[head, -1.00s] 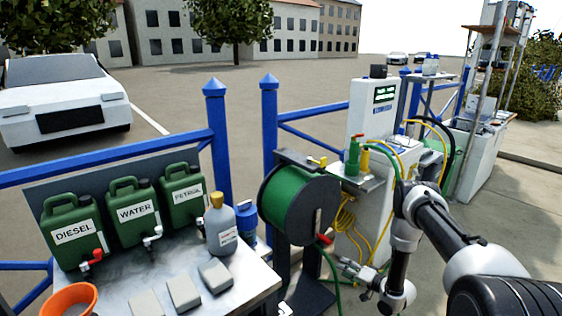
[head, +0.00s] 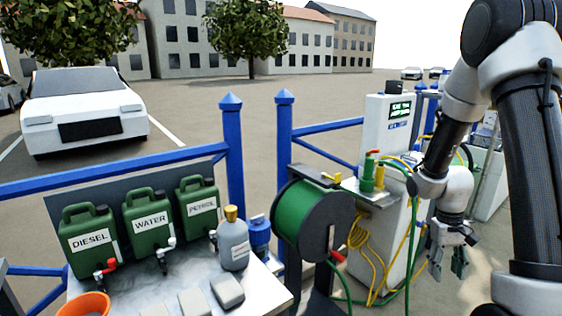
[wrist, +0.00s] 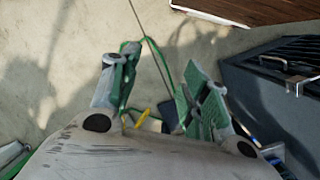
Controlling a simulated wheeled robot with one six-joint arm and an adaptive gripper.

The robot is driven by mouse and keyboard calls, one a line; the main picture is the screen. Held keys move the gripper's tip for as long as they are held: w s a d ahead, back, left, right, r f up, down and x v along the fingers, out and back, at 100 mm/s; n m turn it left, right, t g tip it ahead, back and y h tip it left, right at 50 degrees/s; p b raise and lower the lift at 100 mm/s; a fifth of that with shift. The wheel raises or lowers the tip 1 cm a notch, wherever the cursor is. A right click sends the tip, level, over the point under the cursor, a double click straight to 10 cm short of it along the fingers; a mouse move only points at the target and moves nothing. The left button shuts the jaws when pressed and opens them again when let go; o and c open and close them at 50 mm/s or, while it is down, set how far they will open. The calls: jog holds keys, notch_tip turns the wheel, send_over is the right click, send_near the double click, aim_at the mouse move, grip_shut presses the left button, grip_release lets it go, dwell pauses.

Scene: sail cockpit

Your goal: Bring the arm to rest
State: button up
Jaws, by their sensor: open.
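My gripper (head: 448,264) hangs below my bent arm at the right of the head view, with its fingers pointing down. It is in front of the paved ground, to the right of the white service pedestal (head: 397,120). In the wrist view my gripper (wrist: 150,95) shows its two green-padded fingers spread apart, with nothing between them but ground and a green hose (wrist: 165,65) beyond.
A green hose reel (head: 305,220) stands left of the pedestal. A metal table (head: 262,290) at lower left carries green canisters (head: 150,222), a grey bottle (head: 233,245) and an orange funnel (head: 85,304). Blue railings (head: 233,150) run behind. A dark box (wrist: 280,80) shows in the wrist view.

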jog(key=s+a+r+t, duration=0.3)
jog(key=s+r, duration=0.5)
jog(key=r, duration=0.5)
jog(key=s+a+r+t, duration=0.3)
jog(key=s+a+r, duration=0.2)
jog(key=r, duration=0.9)
jog(key=s, duration=0.3)
jog(key=shift+n+t+y, duration=0.3)
jog(key=shift+n+y, duration=0.1)
jog(key=shift+a+r, duration=0.1)
